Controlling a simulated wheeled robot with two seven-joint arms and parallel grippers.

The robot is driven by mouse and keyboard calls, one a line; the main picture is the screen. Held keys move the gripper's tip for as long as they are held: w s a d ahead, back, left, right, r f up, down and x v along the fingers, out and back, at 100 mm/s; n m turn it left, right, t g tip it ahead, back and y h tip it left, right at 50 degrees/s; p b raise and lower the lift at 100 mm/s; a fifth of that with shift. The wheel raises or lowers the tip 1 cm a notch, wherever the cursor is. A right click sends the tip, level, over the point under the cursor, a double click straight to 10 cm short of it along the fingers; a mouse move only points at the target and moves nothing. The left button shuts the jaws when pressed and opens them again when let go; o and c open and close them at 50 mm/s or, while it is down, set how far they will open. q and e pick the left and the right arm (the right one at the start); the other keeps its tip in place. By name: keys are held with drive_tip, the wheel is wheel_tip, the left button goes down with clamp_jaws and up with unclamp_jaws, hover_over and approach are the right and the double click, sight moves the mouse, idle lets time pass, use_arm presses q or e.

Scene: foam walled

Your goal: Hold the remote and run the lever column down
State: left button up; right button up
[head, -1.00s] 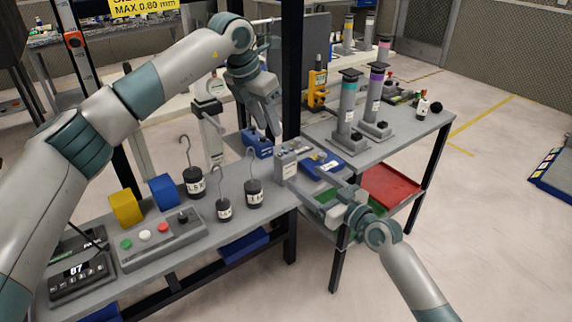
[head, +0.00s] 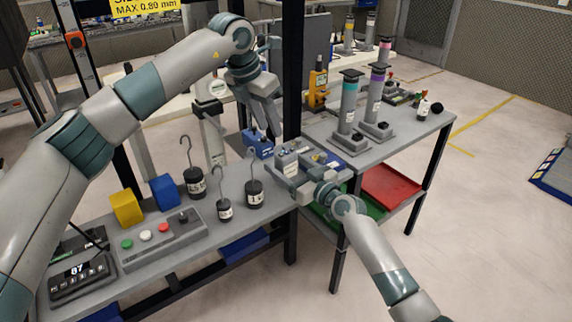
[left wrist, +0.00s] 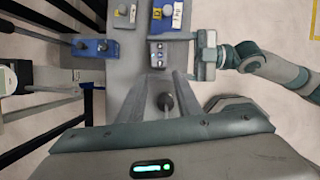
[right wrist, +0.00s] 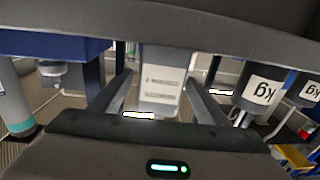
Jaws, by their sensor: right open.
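The remote, a grey box with a white label and small buttons on top (head: 286,155), stands on the bench edge. It also shows in the left wrist view (left wrist: 158,53) and, by its label, in the right wrist view (right wrist: 160,85). My right gripper (head: 296,178) is open, with its fingers on both sides of the remote; contact is unclear. My left gripper (head: 271,132) is open and points down behind the remote, beside a blue block (head: 257,144). A dark round knob (left wrist: 166,101) is between its fingers, with gaps. I cannot tell whether it is the column's lever.
Several hooked weights (head: 254,193) stand on the near bench beside a button box (head: 160,238). Columns with cyan (head: 349,100) and purple (head: 375,95) bands stand on the right table. A red tray (head: 391,187) is on the shelf below.

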drive_tip(key=c, duration=1.2)
use_arm(q)
clamp_jaws()
idle(0.7)
